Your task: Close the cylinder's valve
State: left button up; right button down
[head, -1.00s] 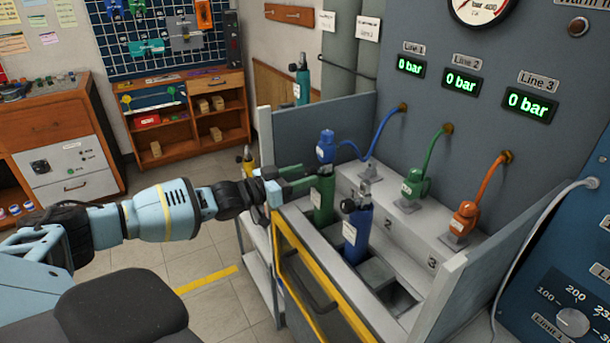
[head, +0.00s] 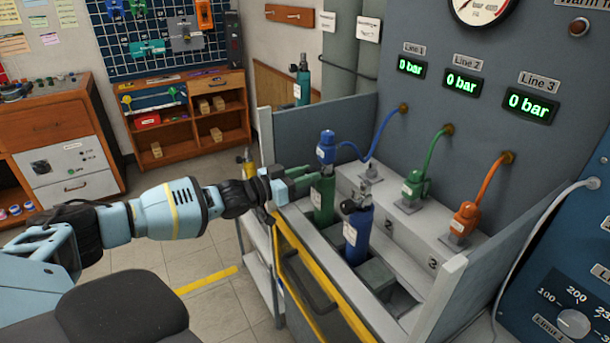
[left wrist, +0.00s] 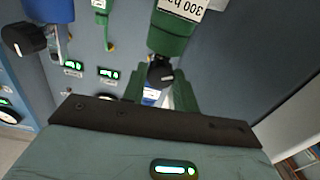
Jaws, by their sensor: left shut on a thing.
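A green cylinder (head: 323,203) stands upright in the bench's left place, with a blue regulator (head: 326,148) on top. My left gripper (head: 312,177) reaches it from the left at valve height. In the left wrist view the green cylinder (left wrist: 174,30) is upside down, with a "300 bar" label. Its black valve knob (left wrist: 160,71) sits between the green fingers of my left gripper (left wrist: 160,90), which are shut on it. A blue cylinder (head: 357,236) stands beside it, its valve free; its black knob (left wrist: 25,38) also shows in the left wrist view. My right gripper is not in view.
A green regulator (head: 413,187) and an orange regulator (head: 465,219) rest on the grey step behind, with hoses to the panel. The Line 1, 2 and 3 displays read 0 bar. The bench's side walls (head: 440,305) and yellow-edged front door (head: 310,290) bound the cylinders.

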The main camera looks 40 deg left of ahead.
pick_arm(q)
jog(key=shift+m, duration=0.4)
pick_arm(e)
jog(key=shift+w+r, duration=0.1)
pick_arm(q)
jog(key=shift+d+f+m, duration=0.1)
jog(key=shift+f+m, duration=0.05)
jog(key=shift+m, duration=11.35)
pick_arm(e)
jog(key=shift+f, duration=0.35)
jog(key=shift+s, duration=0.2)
pick_arm(q)
jog(key=o, duration=1)
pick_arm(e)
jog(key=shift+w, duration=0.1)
